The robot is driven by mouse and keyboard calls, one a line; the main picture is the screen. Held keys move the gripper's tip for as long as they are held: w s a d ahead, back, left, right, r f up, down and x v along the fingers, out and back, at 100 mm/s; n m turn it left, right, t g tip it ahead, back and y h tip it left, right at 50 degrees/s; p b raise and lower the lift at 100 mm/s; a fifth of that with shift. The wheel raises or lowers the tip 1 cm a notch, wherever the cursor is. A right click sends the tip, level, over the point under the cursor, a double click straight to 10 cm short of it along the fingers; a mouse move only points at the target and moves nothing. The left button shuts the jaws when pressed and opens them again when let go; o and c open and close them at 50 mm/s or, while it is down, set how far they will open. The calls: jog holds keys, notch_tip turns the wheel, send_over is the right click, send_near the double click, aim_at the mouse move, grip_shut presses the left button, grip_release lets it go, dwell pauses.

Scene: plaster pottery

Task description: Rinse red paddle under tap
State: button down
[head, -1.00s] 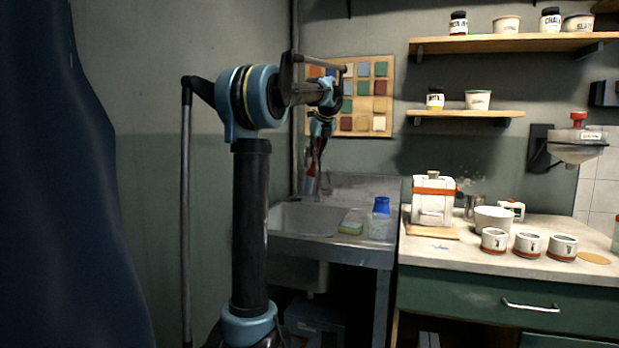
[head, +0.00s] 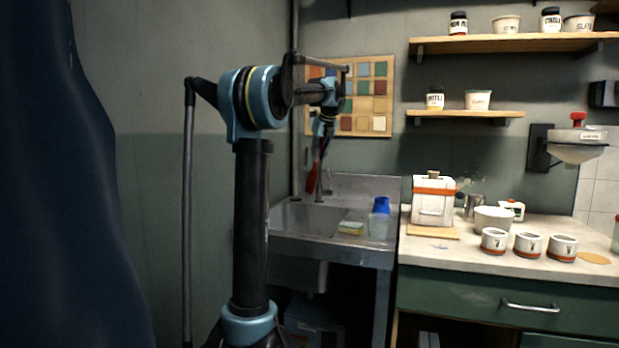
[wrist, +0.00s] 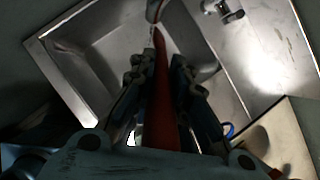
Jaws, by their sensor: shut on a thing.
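My gripper (wrist: 161,75) is shut on the red paddle (wrist: 163,105), which extends forward between the fingers in the wrist view. In the head view my gripper (head: 320,135) is above the sink, and the red paddle (head: 313,178) hangs down from it, tilted slightly. The metal sink (head: 300,217) is below, and its basin fills much of the wrist view (wrist: 108,62). A tap (head: 327,181) stands at the back of the sink. In the wrist view a metal spout (wrist: 155,10) is close to the paddle's far end; I cannot tell whether they touch or whether water runs.
The counter (head: 430,252) at the right holds a white container (head: 432,203) and several small pots. A grey wall is close behind the sink.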

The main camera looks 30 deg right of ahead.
jog(key=shift+s, duration=0.1)
jog(key=s, duration=0.7)
jog(key=shift+s+a, duration=0.35)
jog(key=shift+a, duration=0.1)
dwell(1.4)
jog(key=s+r, duration=0.4)
jog(key=s, duration=0.1)
jog(key=shift+a, duration=0.3)
dwell(0.3)
dwell(0.6)
